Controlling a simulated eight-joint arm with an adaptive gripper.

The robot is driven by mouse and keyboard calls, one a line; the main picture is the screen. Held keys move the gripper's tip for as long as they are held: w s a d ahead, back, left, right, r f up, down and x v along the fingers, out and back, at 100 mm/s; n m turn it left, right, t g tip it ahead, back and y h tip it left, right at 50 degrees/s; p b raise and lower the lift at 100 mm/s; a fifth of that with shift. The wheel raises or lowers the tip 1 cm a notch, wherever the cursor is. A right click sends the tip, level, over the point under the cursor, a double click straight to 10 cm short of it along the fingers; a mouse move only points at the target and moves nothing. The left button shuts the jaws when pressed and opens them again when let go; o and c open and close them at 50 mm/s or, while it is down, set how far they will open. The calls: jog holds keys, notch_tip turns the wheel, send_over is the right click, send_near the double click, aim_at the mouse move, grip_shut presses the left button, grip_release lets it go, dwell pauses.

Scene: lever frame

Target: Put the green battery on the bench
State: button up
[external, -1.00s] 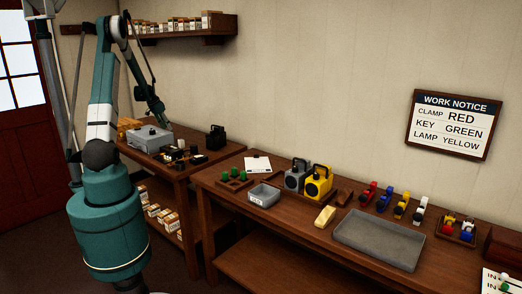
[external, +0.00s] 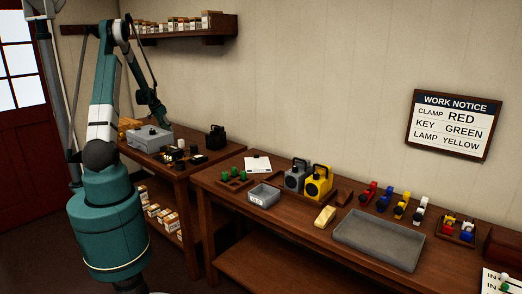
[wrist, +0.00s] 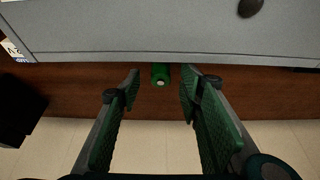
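In the wrist view, a green battery (wrist: 160,75) lies end-on between my fingertips and partly under or against the edge of a grey box (wrist: 150,30). My gripper (wrist: 158,84) is open, with one finger on each side of the battery and a gap to both. In the external view, my gripper (external: 161,118) is over the left bench (external: 200,153), next to the grey box (external: 150,138). The battery cannot be made out there. Several green cylinders (external: 232,175) stand in a wooden holder on the right bench (external: 285,222).
A black lamp-like object (external: 215,138) and small dark parts (external: 180,155) sit near my gripper. The right bench holds a small grey bin (external: 264,195), a grey lamp (external: 297,175), a yellow lamp (external: 319,182) and a large grey tray (external: 380,240). A notice (external: 451,125) hangs on the wall.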

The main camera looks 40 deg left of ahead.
jog(key=shift+f, duration=0.1)
jog(key=shift+x, duration=2.5)
jog(key=shift+w, duration=0.1)
jog(key=shift+c, duration=0.5)
jog(key=c, duration=0.9)
jog(key=shift+c, duration=0.2)
jog(key=shift+r, duration=5.05)
